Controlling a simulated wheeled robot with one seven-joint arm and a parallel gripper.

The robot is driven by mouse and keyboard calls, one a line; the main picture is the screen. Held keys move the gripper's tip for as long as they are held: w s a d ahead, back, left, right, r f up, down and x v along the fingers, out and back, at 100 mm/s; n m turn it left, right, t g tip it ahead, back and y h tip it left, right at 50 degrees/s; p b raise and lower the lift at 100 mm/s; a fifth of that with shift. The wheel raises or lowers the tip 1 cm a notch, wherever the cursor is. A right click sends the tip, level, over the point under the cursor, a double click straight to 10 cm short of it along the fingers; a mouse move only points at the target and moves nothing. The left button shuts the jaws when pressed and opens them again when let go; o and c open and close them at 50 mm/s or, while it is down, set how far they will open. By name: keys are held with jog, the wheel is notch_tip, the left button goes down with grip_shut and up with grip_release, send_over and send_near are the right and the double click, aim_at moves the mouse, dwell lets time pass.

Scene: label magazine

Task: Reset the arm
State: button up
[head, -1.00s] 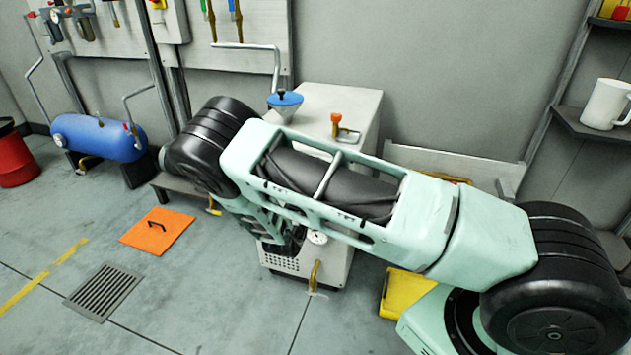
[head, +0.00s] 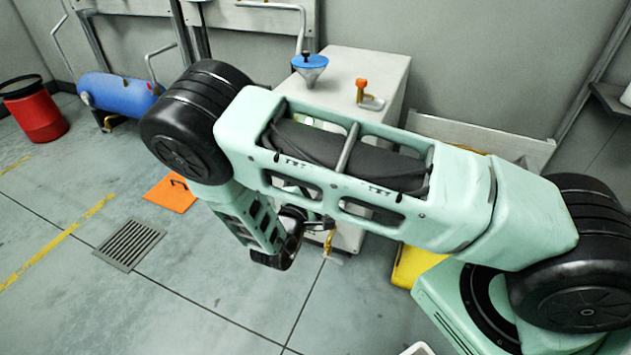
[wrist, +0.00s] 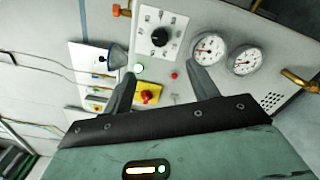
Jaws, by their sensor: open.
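My gripper (wrist: 163,90) is open in the wrist view, its two dark fingers apart with nothing between them. Beyond the fingers is the front of a grey cabinet (wrist: 190,15) with a black dial, two gauges, small buttons and a red knob on a yellow plate (wrist: 148,93). I cannot tell exactly how far the fingertips are from that panel. In the head view my arm crosses the middle, bent, with its end (head: 290,240) hanging low in front of the cabinet (head: 375,70). The fingers are mostly hidden there.
On the cabinet stand a blue-rimmed funnel (head: 311,67) and an orange-knobbed valve (head: 362,90). A blue tank (head: 115,93), a red bin (head: 38,115), an orange floor plate (head: 172,193) and a floor grate (head: 130,243) lie left. The floor at front left is clear.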

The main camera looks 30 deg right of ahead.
jog(key=shift+a, duration=0.1)
jog(key=w+a+r+m+g+y, duration=0.15)
jog(key=a+m+y, duration=0.25)
jog(key=a+y, duration=0.8)
jog(key=s+a+r+m+g+y, duration=0.1)
jog(key=s+a+r+g+y, duration=0.4)
jog(key=s+a+r, duration=0.55)
jog(key=s+d+r+g+h, duration=0.15)
jog(key=s+d+r, duration=0.25)
jog(key=s, duration=0.5)
jog(key=s+d+r+g+h, duration=0.1)
jog(key=s+d+r+g, duration=0.25)
jog(key=s, duration=0.65)
notch_tip(320, 180, up, 18)
jog(key=p, duration=1.7)
jog(key=shift+d, duration=0.15)
